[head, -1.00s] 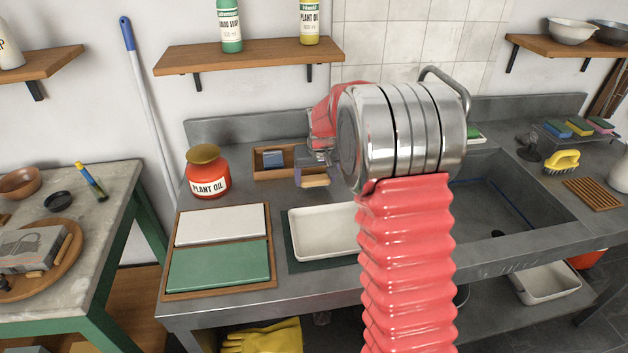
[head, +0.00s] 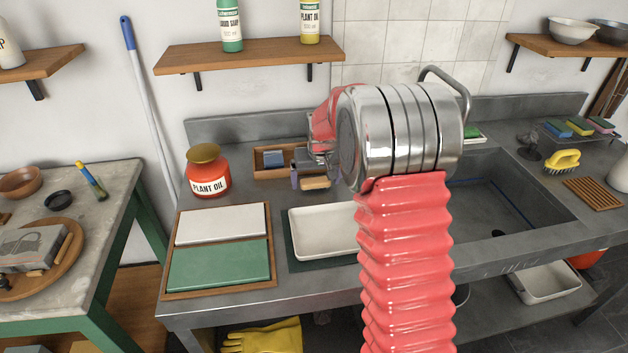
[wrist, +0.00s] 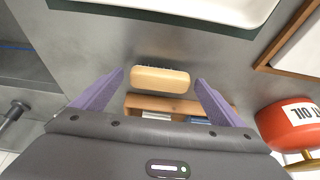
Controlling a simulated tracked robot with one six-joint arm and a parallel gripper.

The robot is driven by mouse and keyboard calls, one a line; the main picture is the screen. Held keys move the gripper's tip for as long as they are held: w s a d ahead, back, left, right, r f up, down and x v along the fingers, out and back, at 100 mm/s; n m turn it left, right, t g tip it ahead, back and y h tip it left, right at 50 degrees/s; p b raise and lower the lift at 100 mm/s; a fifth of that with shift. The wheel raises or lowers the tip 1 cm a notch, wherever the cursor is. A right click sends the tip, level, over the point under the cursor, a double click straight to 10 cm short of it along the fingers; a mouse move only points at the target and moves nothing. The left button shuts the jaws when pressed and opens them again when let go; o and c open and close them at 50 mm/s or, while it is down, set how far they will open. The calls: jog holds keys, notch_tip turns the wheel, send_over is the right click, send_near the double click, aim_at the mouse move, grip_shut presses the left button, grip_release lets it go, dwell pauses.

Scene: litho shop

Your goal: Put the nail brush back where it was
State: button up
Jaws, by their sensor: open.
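The nail brush, a small block with a pale wooden back and dark bristles, shows in the wrist view (wrist: 160,78) between my spread fingers. In the head view the brush (head: 316,183) is just in front of the wooden box (head: 270,174). It looks to be on the steel counter, though its contact is hard to see. My gripper (wrist: 160,88) is open, with purple pads on either side of the brush and gaps at both ends.
A white tray (head: 297,236) lies in front of the brush. A red plant oil jar (head: 207,176) stands left of the box. A framed pair of white and green slabs (head: 219,268) is at front left. The sink (head: 505,205) and a yellow scrub brush (head: 564,158) are to the right.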

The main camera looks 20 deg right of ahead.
jog(key=shift+r, duration=0.15)
jog(key=v, duration=1.2)
dwell(0.3)
jog(key=s+a+r+n, duration=0.1)
jog(key=s+a+r, duration=0.3)
jog(key=s, duration=0.4)
jog(key=s+a+r, duration=0.3)
jog(key=s+a, duration=0.2)
jog(key=s, duration=0.4)
jog(key=s+a+f, duration=0.1)
jog(key=s+a, duration=0.1)
jog(key=s, duration=0.6)
jog(key=s+a+f+n+t, duration=0.1)
jog(key=s+a, duration=0.1)
jog(key=s, duration=0.7)
jog(key=shift+a+f+y, duration=0.3)
jog(key=shift+f+y, duration=0.05)
jog(key=shift+y, duration=0.05)
